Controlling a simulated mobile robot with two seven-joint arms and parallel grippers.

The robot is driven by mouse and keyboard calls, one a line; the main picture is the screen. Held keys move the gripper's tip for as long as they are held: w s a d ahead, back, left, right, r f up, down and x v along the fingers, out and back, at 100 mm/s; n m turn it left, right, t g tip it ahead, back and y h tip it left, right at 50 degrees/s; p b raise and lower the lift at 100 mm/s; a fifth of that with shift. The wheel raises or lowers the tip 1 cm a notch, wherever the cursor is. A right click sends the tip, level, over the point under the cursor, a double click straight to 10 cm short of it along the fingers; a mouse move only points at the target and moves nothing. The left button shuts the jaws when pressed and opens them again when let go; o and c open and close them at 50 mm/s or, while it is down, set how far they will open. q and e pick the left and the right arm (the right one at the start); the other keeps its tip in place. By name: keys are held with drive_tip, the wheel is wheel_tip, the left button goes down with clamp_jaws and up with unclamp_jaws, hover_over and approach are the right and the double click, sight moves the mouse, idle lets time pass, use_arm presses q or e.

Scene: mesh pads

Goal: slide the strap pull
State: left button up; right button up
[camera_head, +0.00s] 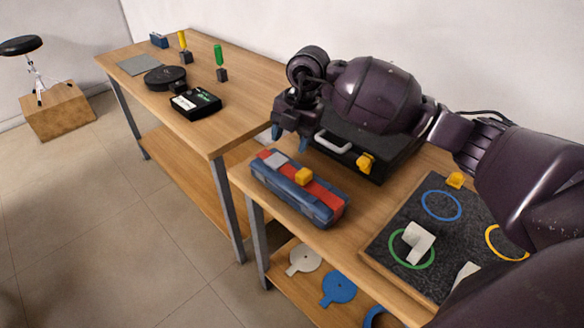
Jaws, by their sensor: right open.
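A blue case (318,208) lies on the near wooden table by its left edge. A red strap (325,190) runs along its top, with a yellow block, which looks like the strap pull (304,176), near the middle. A grey piece (274,160) sits at the strap's far left end. My right gripper (289,139) is open and empty, with blue fingertips pointing down. In the picture it is above and behind the case's far end, apart from the yellow pull. My left gripper is out of view.
A black box (375,155) with a white handle and a yellow latch stands behind the case, partly under my right arm. A dark mesh pad (391,272) with coloured rings is at right. A second table (135,57) holds small items.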

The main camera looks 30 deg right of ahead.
sight(304, 172)
drive_tip(key=d+f+m, duration=0.1)
drive_tip(key=f, duration=0.2)
drive_tip(key=s+d+f+m+h+b, duration=0.1)
drive_tip(key=f, duration=0.3)
drive_tip(key=f+m+g+h, duration=0.1)
drive_tip(key=f, duration=0.3)
drive_tip(key=shift+s+d+m, duration=0.2)
drive_tip(key=shift+d+m, duration=0.2)
clamp_jaws()
